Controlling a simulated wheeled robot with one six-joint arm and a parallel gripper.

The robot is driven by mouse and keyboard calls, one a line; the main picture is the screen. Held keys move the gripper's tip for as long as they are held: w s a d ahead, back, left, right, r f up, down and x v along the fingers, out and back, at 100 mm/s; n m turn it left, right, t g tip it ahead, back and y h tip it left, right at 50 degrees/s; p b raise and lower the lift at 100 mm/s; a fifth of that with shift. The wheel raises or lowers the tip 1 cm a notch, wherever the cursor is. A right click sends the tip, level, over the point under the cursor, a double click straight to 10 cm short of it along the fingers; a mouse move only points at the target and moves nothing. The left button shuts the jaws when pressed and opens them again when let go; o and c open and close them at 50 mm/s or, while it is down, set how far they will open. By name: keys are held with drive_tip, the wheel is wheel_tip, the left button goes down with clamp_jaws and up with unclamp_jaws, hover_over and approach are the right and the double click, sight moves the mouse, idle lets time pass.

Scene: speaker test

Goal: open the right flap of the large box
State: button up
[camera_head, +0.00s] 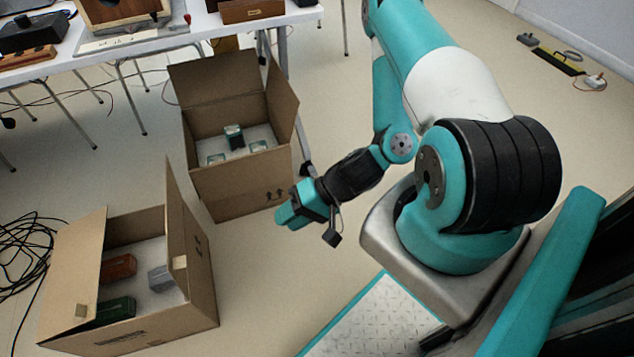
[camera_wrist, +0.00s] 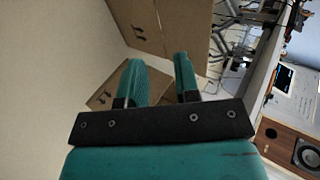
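The cardboard box (camera_head: 222,187) at the back centre looks like the large one. My gripper (camera_head: 282,214) is low, near the box's front right corner, below the right flap; contact cannot be told. In the wrist view my gripper (camera_wrist: 160,76) has its two teal fingers apart, with nothing clearly held between them. Brown cardboard with arrow marks (camera_wrist: 138,30) shows beyond the fingers.
Another open box (camera_head: 165,328) stands at the front left, with red, green and grey items inside. A table (camera_head: 160,42) stands behind. Floor between the boxes and my base is clear.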

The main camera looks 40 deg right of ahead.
drive_tip(key=p+v, duration=0.3)
drive_tip(key=v, duration=0.4)
